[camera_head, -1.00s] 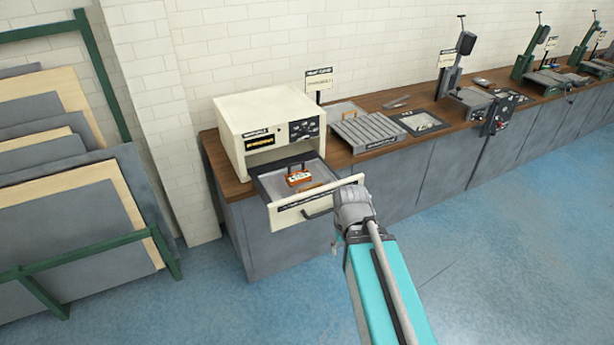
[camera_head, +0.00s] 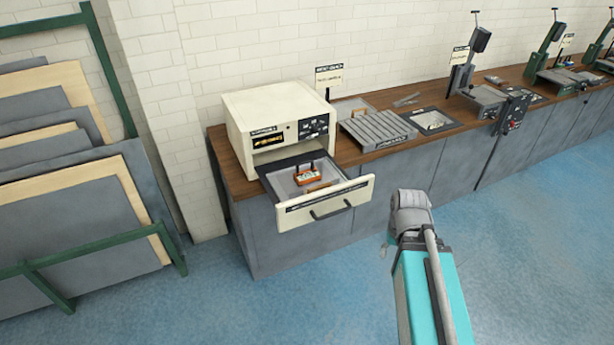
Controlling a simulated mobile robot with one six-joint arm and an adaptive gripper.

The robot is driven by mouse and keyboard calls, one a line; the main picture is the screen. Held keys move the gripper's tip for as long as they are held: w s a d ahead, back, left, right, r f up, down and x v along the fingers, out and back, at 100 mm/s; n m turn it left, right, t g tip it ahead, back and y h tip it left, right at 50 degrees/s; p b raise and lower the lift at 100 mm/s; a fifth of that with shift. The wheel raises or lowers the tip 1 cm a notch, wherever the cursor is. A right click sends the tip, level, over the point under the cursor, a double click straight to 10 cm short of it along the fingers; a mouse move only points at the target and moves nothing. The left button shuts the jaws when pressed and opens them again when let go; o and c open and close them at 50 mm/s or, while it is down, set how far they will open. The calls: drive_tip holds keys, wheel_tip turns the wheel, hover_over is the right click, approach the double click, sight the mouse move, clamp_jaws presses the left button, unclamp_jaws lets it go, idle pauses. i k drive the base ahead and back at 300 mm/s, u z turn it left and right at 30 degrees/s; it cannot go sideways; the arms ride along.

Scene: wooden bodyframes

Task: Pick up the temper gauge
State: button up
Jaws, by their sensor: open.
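An orange-brown block-like object with a pale label and a dark handle (camera_head: 310,178), which I take for the temper gauge, lies in the pulled-out drawer (camera_head: 326,204) of a cream oven-like cabinet (camera_head: 277,118). My gripper (camera_head: 386,247) is at the end of my arm, to the right of the drawer front and apart from it, over the floor in the picture. It is open; its fingers are small and mostly hidden behind my wrist. Nothing shows in it.
The wooden-topped grey bench (camera_head: 380,157) runs right along the wall, with a slotted metal plate (camera_head: 377,130), a tray (camera_head: 432,121) and stand machines (camera_head: 470,75). A rack of panels (camera_head: 70,210) stands left. The blue floor in front is clear.

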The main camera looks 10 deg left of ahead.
sight(307, 175)
drive_tip(key=u, duration=0.05)
drive_tip(key=k, duration=0.85)
drive_tip(key=u, duration=0.45)
drive_tip(key=i, duration=1)
drive_tip(key=z, duration=0.05)
